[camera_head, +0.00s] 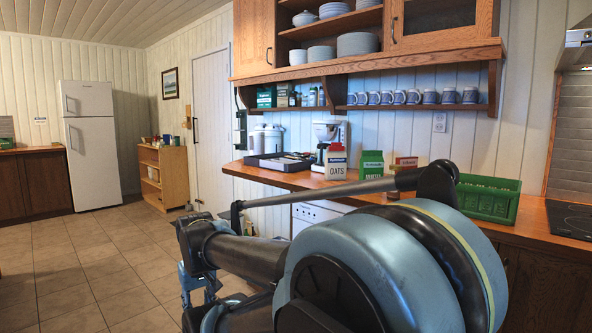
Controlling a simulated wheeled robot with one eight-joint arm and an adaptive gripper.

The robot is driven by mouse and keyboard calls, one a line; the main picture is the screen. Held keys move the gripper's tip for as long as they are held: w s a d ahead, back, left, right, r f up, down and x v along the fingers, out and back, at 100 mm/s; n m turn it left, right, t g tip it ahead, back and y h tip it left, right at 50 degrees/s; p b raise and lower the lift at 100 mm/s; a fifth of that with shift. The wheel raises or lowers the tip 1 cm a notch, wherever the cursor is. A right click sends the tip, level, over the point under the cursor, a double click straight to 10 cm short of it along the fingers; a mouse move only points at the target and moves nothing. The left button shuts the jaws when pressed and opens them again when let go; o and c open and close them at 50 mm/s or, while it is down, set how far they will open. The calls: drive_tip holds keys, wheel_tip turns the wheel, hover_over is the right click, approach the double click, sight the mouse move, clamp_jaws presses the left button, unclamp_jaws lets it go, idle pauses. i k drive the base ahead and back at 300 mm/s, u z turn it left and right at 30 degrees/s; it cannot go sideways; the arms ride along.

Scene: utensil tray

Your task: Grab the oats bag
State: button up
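The oats bag (340,170) stands upright on the wooden counter, a white bag with a dark band and the word OATS on it. It is just above my arm in the picture, and nothing seems to hold it. A green muesli bag (372,164) stands to its right, a little apart. My arm fills the lower middle of the view. I cannot make out my gripper's fingers, and nothing of mine is seen touching the oats bag.
A utensil tray (268,166) and a coffee maker (328,132) stand left of and behind the oats bag. An orange-brown package (405,162) and a green crate (488,198) are to the right. A mug shelf (420,107) hangs above. Open tiled floor (90,255) lies left.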

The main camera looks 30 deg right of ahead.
sight(335, 164)
drive_tip(key=u, duration=0.9)
drive_tip(key=i, duration=1.5)
drive_tip(key=z, duration=3.45)
drive_tip(key=i, duration=0.55)
drive_tip(key=z, duration=0.05)
